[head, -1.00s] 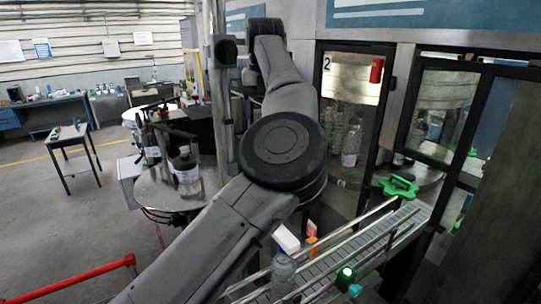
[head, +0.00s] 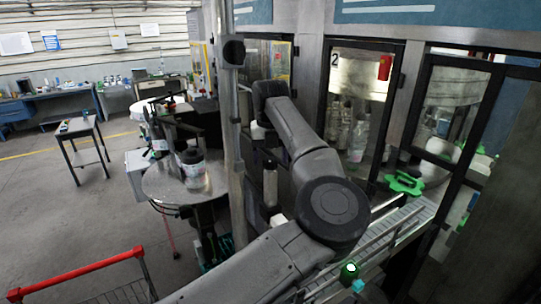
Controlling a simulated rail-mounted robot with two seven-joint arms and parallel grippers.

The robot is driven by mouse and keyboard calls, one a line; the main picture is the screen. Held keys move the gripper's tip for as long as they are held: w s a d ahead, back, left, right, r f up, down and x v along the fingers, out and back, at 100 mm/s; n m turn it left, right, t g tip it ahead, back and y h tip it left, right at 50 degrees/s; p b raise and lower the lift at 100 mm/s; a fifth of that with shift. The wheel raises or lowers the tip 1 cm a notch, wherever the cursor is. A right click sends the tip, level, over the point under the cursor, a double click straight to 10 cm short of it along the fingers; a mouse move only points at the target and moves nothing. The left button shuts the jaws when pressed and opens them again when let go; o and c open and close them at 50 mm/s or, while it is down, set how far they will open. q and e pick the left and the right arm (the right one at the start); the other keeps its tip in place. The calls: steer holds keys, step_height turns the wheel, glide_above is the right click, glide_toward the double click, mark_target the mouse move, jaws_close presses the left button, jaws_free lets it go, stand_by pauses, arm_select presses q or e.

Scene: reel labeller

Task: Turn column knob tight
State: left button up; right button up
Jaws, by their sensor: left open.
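The upright grey metal column (head: 235,120) stands left of my arm. A black clamp-like fitting with a round face, which looks like the column knob (head: 233,50), sits high on it. I cannot tell how tight it is. My left arm rises from the bottom, bends at the elbow and reaches back past the column. My left gripper (head: 264,158) points down, small and dark, right of the column and below the fitting. It is open, apart from the fitting; its fingers are hard to make out. My right gripper is not in view.
A round metal table (head: 165,185) with a bottle (head: 192,168) is left of the column. A red-handled cart (head: 80,275) is at the lower left.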

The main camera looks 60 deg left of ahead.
arm_select(q)
steer(key=shift+f, duration=0.25)
